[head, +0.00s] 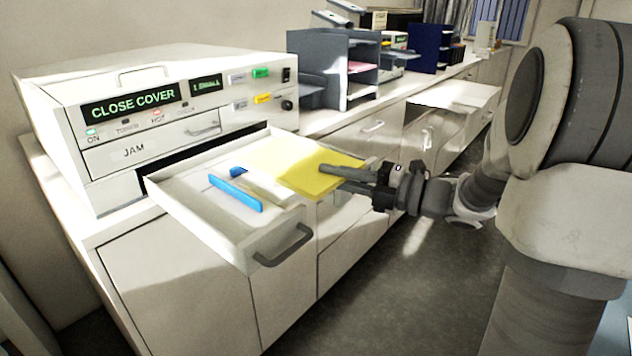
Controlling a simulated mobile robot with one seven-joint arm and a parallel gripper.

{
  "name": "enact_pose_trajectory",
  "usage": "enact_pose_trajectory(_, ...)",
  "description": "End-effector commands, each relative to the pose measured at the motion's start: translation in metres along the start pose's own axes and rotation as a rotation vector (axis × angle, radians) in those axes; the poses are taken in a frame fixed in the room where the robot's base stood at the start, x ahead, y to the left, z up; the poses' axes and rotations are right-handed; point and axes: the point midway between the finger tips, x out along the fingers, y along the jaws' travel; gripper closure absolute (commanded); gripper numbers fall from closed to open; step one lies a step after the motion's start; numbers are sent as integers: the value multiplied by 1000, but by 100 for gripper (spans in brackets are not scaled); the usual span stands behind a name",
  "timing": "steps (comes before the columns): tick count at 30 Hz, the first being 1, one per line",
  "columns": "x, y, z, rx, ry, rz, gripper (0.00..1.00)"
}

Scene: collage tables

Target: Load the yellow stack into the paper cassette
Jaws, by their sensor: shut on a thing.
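The yellow stack (312,172) is held flat at the right side of the open paper cassette (190,212). My gripper (345,175) is shut on its right edge, reaching in from the right. The stack overlaps the cassette's right wall in the picture; I cannot tell whether it rests on anything. The cassette is a white drawer pulled out from the printer (150,120), with a grey handle (284,246) at its front. Blue guides (236,192) stand inside it, left of the stack. Part of the cassette floor is hidden behind the stack.
The printer's display reads "CLOSE COVER". A grey shelf unit (318,75) and a dark blue organizer (430,47) stand farther along the counter. An open drawer (450,97) juts out from the cabinets at the back. The floor (400,265) right of the cabinets is clear.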

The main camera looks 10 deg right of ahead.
Motion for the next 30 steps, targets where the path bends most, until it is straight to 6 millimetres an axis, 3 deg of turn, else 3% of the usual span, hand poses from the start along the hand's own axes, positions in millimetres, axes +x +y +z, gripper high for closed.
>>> enact_pose_trajectory(8, 2, -8, 2, 1, 3, 3, 100)
enact_pose_trajectory(24, 55, -39, 16, 2, 3, 4, 100)
enact_pose_trajectory(30, 55, -61, 16, 0, 2, 4, 100)
